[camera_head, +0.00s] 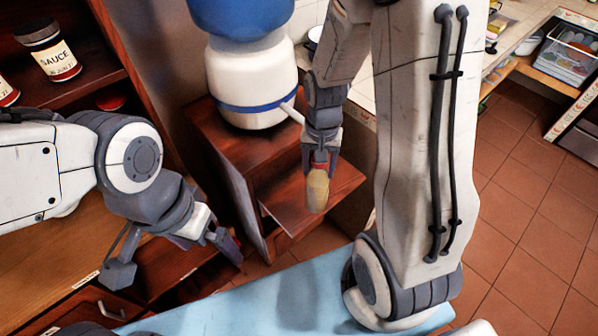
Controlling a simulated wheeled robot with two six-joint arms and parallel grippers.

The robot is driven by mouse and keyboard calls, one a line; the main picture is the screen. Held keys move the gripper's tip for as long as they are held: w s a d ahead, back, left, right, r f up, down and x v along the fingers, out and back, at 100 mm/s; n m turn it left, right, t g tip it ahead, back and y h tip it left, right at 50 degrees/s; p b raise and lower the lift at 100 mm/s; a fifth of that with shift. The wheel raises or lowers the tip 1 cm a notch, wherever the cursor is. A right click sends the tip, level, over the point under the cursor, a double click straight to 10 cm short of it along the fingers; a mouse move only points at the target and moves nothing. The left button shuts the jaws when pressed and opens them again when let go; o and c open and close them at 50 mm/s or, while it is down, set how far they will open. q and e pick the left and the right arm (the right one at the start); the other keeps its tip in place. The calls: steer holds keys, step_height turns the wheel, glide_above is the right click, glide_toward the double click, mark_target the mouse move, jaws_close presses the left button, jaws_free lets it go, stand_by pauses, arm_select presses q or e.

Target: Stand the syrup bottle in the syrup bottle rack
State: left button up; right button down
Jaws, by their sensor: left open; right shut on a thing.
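The syrup bottle (318,190) appears as a small yellowish bottle with a red band near its top. My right gripper (319,168) points down and is shut on it near that top. The bottle hangs nearly upright in front of the wooden stand's shelf. I cannot tell its exact distance from the shelf. My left gripper (175,258) is open and empty at the lower left, well apart from the bottle. I cannot make out the syrup bottle rack for certain in this view.
A white and blue dispenser (252,78) stands on the wooden stand (285,205), its spout close to my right gripper. A sauce jar (58,58) is on the upper left shelf. A light blue surface (270,305) lies in front. Tiled floor (535,225) is open at right.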

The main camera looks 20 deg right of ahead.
steer(key=w+a+f+p, duration=0.1)
steer(key=w+a+f, duration=0.2)
steer(key=w+f, duration=0.3)
step_height(320, 180, down, 2)
steer(key=shift+a+f+p, duration=0.15)
steer(key=shift+p, duration=0.25)
steer(key=shift+w, duration=0.1)
steer(key=shift+f, duration=0.15)
steer(key=shift+c, duration=0.8)
jaws_free()
